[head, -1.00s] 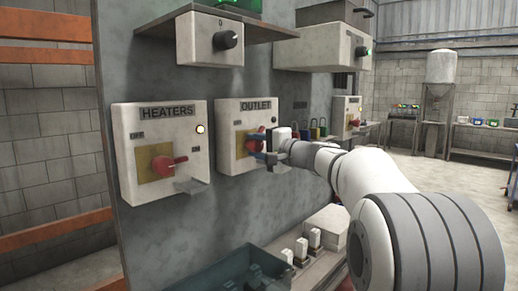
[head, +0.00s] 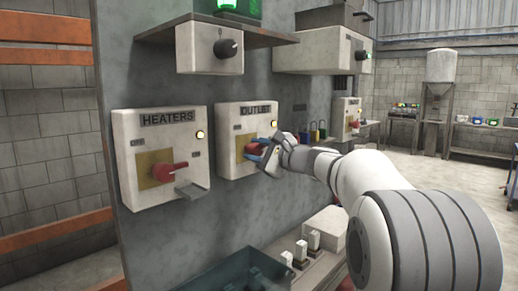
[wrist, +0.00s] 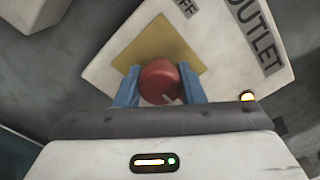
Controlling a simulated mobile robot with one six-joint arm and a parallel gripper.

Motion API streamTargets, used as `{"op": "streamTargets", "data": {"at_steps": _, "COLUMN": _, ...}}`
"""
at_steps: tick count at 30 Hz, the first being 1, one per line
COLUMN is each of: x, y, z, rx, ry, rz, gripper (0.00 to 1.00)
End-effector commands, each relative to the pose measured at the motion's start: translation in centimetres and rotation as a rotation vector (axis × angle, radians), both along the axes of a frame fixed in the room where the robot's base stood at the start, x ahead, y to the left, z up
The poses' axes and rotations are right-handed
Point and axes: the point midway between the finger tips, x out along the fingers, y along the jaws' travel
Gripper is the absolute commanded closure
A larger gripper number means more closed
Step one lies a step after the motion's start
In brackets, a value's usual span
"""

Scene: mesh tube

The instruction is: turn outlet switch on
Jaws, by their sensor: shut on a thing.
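The OUTLET switch box (head: 228,118) is a white box on the grey panel, right of the HEATERS box. Its red knob (wrist: 159,82) sits on a yellow plate (wrist: 187,45). My gripper (wrist: 158,92) is at the knob, with one blue finger on each side of it, shut on it. In the head view my gripper (head: 262,150) partly hides the knob. The indicator lamp (head: 273,121) on the box glows yellow, and it also glows in the wrist view (wrist: 247,96). The wrist view is tilted relative to the box.
The HEATERS box (head: 192,128) with its own red knob (head: 172,171) is close on the left. Above is a box with a black dial (head: 229,47). Several padlocks (head: 314,132) hang to the right. A dark teal bin (head: 240,273) is below.

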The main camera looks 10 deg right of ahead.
Motion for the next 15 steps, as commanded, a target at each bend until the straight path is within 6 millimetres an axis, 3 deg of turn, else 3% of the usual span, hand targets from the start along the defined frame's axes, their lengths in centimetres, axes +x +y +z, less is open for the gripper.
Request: {"op": "streamTargets", "data": {"at_steps": 15, "x": 0.00, "y": 0.04, "z": 0.25, "rx": 0.028, "ry": 0.015, "rz": 0.001, "gripper": 0.87}}
